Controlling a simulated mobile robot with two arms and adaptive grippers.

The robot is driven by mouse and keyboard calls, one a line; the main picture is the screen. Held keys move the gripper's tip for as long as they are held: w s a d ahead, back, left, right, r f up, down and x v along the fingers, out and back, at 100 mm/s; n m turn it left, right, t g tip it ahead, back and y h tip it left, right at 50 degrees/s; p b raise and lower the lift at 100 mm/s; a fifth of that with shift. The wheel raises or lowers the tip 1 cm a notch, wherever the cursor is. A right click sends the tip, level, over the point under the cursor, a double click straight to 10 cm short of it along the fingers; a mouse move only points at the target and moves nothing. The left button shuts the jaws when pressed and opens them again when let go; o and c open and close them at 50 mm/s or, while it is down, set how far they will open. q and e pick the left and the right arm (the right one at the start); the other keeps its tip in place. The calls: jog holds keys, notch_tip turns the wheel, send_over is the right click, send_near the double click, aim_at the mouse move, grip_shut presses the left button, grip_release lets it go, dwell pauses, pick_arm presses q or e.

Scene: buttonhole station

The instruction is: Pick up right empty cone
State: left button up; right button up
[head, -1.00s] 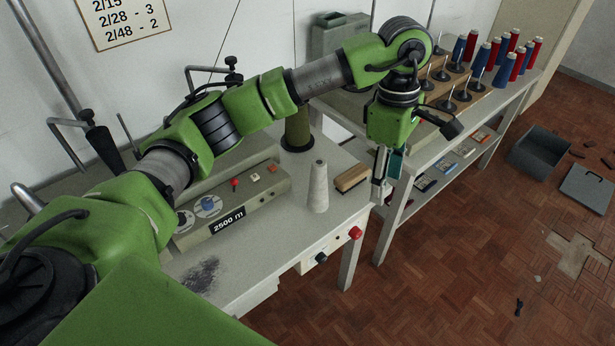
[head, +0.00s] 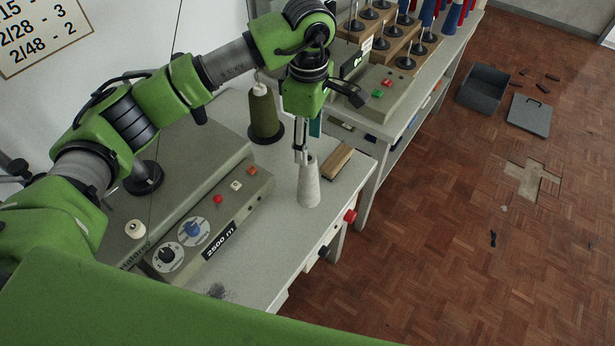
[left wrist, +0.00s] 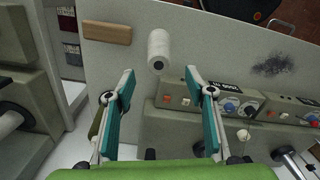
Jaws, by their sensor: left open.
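A pale, slim cone (head: 309,187) stands upright on the grey machine table, in front of the control box. In the left wrist view the cone (left wrist: 159,48) shows nearly end-on, beyond the fingertips and midway between them. My left gripper (head: 301,152) points down at the cone's top in the head view; whether the fingers touch it cannot be told there. In the left wrist view the gripper (left wrist: 159,78) is open, with teal finger pads apart and nothing between them. My right gripper is not in view.
A wooden block (head: 338,161) lies close right of the cone. An olive thread cone (head: 264,117) stands behind. The control box (head: 205,222) with knobs and buttons lies to the left. A second table with spindles and spools stands behind; a grey bin (head: 485,88) is on the floor.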

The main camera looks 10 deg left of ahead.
aim_at(308, 164)
pick_arm(q)
jog(key=f, duration=0.2)
jog(key=shift+a+f, duration=0.25)
jog(key=shift+f, duration=0.05)
jog(key=shift+w+a+f, duration=0.1)
jog(key=shift+f, duration=0.2)
jog(key=shift+f+p, duration=0.2)
jog(key=shift+p, duration=0.3)
jog(key=f, duration=0.1)
jog(key=f+p, duration=0.1)
jog(key=f, duration=0.1)
jog(key=f+p, duration=0.1)
jog(key=shift+d+f, duration=0.15)
jog(key=shift+d, duration=0.2)
jog(key=shift+f, duration=0.25)
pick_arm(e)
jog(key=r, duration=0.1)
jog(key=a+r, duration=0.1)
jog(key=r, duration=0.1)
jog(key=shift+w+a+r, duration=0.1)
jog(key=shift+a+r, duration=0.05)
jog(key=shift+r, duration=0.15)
pick_arm(q)
jog(key=c, duration=1)
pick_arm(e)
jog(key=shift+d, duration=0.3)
